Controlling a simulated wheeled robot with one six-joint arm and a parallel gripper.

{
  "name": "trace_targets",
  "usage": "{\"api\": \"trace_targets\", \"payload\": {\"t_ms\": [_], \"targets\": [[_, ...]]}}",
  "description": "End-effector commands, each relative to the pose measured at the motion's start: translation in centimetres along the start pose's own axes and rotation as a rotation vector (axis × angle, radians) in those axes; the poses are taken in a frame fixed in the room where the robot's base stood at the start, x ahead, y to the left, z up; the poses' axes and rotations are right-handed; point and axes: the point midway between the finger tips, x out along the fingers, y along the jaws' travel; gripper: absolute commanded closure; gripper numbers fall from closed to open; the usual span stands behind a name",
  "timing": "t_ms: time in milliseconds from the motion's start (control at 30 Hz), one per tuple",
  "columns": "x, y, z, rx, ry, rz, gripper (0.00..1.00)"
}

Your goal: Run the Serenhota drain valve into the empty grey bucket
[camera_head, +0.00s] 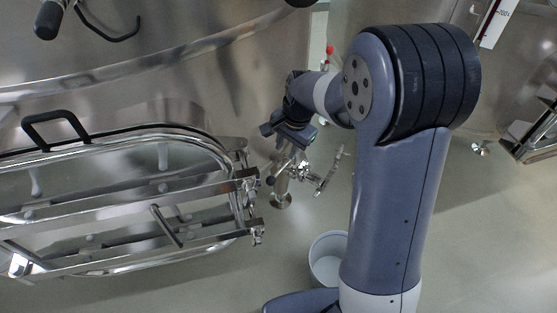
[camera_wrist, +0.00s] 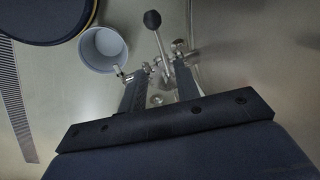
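A steel drain valve (camera_head: 282,183) with a side fitting hangs below the large steel vat, just under my gripper (camera_head: 290,132) in the head view. No name is readable on the vat or valve. In the wrist view, a thin lever with a black knob (camera_wrist: 152,20) rises from the valve parts beyond my gripper (camera_wrist: 160,70). The two fingers are apart, with valve parts showing between and beyond their tips; I cannot tell whether they touch. The grey bucket (camera_head: 321,262) stands on the floor, partly hidden by my arm. It also shows in the wrist view (camera_wrist: 103,65) and looks empty.
The vat (camera_head: 200,80) has an oval manway door (camera_head: 165,160) with steel bars and a black handle at left. A red-tipped part (camera_head: 330,50) shows behind my arm. Another vat (camera_head: 400,15) stands at the right. Floor at the lower right is clear.

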Motion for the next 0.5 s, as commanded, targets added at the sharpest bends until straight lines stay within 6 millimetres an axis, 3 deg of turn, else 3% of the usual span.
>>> {"api": "trace_targets", "payload": {"t_ms": [500], "targets": [[8.7, 0.1, 0.1, -0.002, -0.001, 0.002, 0.69]]}}
